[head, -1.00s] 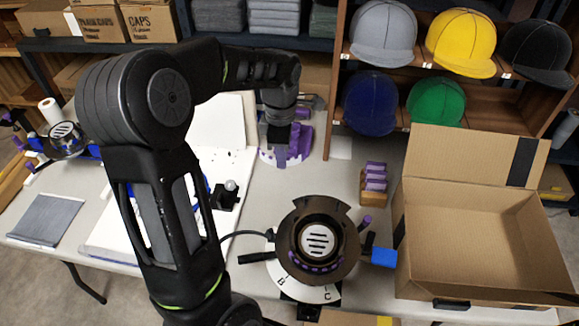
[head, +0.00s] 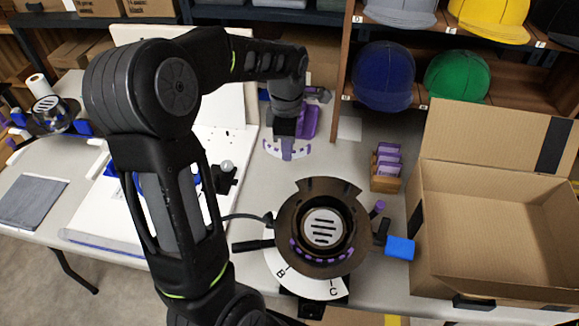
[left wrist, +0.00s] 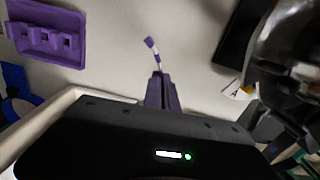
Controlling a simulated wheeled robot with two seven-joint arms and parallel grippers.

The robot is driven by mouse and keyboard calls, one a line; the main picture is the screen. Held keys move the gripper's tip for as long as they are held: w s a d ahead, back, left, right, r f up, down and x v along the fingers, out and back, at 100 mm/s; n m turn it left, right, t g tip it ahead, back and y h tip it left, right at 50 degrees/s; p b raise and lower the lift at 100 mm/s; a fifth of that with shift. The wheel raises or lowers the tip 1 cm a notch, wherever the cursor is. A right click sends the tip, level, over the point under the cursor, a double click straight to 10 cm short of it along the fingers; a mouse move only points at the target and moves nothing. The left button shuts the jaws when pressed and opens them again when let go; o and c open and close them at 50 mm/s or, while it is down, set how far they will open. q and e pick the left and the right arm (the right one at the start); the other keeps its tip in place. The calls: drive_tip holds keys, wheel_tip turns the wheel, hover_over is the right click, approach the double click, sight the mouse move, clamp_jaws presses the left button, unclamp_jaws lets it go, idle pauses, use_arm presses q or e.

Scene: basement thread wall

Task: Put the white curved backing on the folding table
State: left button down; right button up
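The white curved backing (head: 272,149) carries purple marks and stands over the folding table (head: 338,165), in front of a purple holder (head: 308,120). My left gripper (head: 287,151) reaches down on it from above and covers its middle. In the left wrist view the fingers (left wrist: 160,85) are nearly together, with the white and purple backing (left wrist: 151,47) sticking out edge-on between their tips. The purple holder (left wrist: 47,32) is apart from it there. I cannot tell how high the backing is above the tabletop. My right gripper is not in view.
A round cap-hoop fixture (head: 322,232) stands at the table's front, right of my arm. A small box of purple pieces (head: 386,168) and an open carton (head: 490,215) are to the right. Shelved caps (head: 383,76) stand behind. Bare tabletop lies between backing and fixture.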

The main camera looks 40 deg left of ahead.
use_arm(q)
hover_over(288, 184)
drive_tip(key=shift+a+f, duration=0.1)
drive_tip(key=shift+f, duration=3)
drive_tip(key=shift+f, duration=1.85)
drive_tip(key=shift+f+b, duration=0.1)
drive_tip(key=shift+b, duration=0.2)
drive_tip(key=c, duration=2.2)
unclamp_jaws()
drive_tip(key=shift+f, duration=0.1)
drive_tip(key=c, duration=1.7)
unclamp_jaws()
wheel_tip(288, 184, up, 12)
drive_tip(key=shift+r+p, duration=0.2)
drive_tip(key=shift+p, duration=0.15)
